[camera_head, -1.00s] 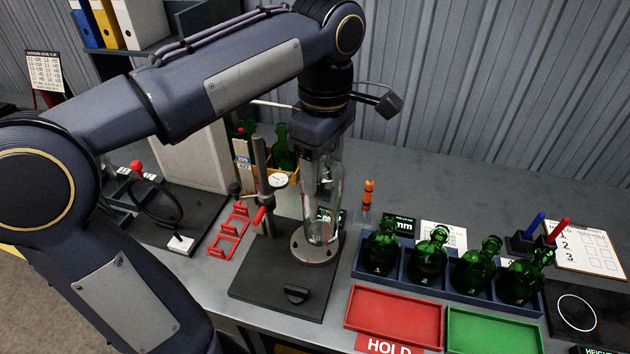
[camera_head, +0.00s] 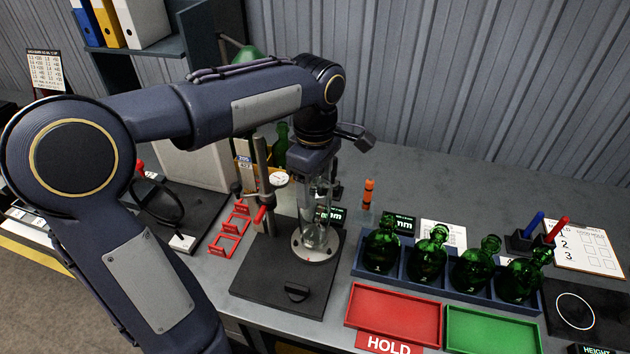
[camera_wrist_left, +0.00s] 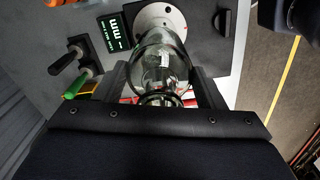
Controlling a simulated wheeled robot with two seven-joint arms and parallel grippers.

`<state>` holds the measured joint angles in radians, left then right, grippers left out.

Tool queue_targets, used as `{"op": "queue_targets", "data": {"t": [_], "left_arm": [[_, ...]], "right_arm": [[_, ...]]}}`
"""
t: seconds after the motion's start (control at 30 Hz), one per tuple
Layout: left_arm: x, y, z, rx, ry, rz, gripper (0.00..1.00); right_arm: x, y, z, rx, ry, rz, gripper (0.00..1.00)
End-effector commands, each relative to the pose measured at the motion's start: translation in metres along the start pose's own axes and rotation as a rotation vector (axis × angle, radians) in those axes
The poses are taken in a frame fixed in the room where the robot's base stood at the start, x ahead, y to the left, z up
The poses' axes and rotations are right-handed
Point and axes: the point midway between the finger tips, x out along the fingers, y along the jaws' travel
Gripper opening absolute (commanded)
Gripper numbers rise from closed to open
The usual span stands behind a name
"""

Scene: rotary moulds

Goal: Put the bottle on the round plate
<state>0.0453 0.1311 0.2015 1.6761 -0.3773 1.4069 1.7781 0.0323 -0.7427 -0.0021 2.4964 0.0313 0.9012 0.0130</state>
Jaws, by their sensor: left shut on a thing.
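A clear glass bottle (camera_head: 317,228) is upright in my left gripper (camera_head: 318,180), which is shut on its upper part. Its base overlaps the pale round plate (camera_head: 299,252) of the dark gauge stand; I cannot tell whether it touches. In the left wrist view the fingers of my left gripper (camera_wrist_left: 161,88) are on both sides of the bottle (camera_wrist_left: 160,62), with the round plate (camera_wrist_left: 173,15) beyond its base. My right gripper is not in view.
A dial gauge (camera_head: 278,180) on a post stands just left of the bottle. A rack (camera_head: 362,267) with several green bottles is to the right. A red tray (camera_head: 394,318) and a green tray (camera_head: 494,332) lie in front.

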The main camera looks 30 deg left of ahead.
Motion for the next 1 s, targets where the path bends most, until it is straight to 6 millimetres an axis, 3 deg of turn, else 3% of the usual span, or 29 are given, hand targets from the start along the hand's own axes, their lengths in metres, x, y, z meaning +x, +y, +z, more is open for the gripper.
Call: {"op": "queue_targets", "data": {"t": [0.23,0.27,0.4,0.8,1.0], "left_arm": [[0.003,0.0,0.0,0.0,0.0,0.001,0.05],[0.004,0.0,0.0,0.0,0.0,0.0,0.65],[0.003,0.0,0.0,0.0,0.0,0.0,0.83],[-0.005,0.001,0.0,0.0,0.0,0.002,0.85],[-0.041,0.001,0.001,0.0,-0.001,0.006,0.85]], "right_arm": [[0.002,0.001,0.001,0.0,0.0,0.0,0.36],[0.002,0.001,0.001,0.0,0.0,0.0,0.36],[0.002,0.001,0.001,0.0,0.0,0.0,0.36],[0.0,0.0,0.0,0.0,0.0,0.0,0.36],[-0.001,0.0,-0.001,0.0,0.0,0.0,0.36]]}}
